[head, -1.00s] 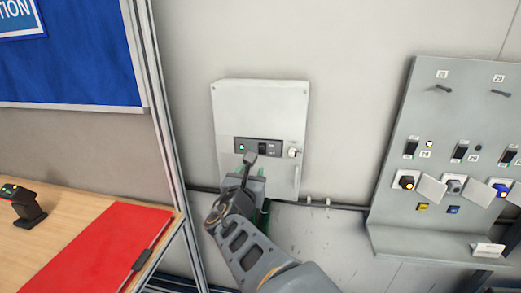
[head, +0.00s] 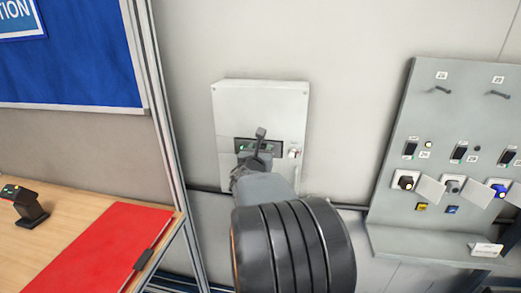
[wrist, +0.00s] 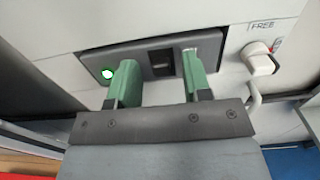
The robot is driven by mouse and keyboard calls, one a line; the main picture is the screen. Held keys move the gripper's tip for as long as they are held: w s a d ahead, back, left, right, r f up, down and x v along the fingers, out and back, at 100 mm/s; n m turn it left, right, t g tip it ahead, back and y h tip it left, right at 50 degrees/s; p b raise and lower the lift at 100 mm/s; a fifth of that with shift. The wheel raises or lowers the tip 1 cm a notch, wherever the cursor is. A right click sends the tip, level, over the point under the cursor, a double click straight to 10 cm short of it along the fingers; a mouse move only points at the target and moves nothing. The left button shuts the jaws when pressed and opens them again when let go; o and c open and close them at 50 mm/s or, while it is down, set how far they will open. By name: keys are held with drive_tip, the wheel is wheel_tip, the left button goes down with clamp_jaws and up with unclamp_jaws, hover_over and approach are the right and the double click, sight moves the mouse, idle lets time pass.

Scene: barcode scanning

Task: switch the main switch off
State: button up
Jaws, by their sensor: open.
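The main switch is a black rocker (wrist: 190,64) in a dark panel (wrist: 158,62) on a pale grey wall box (head: 262,100). A green lamp (wrist: 107,73) glows at the panel's left end. My gripper (wrist: 160,85) is open, its two green fingers apart and empty in front of the panel.
A white knob (wrist: 260,58) by a FREE label sits right of the panel. A grey board (head: 425,125) with switches and sockets stands to the right. A desk with a red folder (head: 105,250) and a small black device (head: 27,205) is at left.

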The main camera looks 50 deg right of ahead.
idle(0.3)
clamp_jaws()
drive_tip(key=shift+f, duration=0.15)
wheel_tip(320, 180, down, 4)
drive_tip(key=t+h+b, duration=0.2)
drive_tip(key=h+b, duration=0.1)
drive_tip(key=b, duration=1.5)
drive_tip(key=t+h+b, duration=0.2)
drive_tip(key=h+b, duration=0.2)
drive_tip(key=b, duration=1.4)
drive_tip(key=shift+w+d+f+t+h, duration=0.1)
drive_tip(key=shift+d+f+t+h, duration=0.05)
drive_tip(key=shift+t+h, duration=0.15)
drive_tip(key=shift+b, duration=0.9)
drive_tip(key=shift+r+t+h+b, duration=0.3)
drive_tip(key=shift+h+b, duration=0.1)
drive_tip(key=shift+b, duration=0.25)
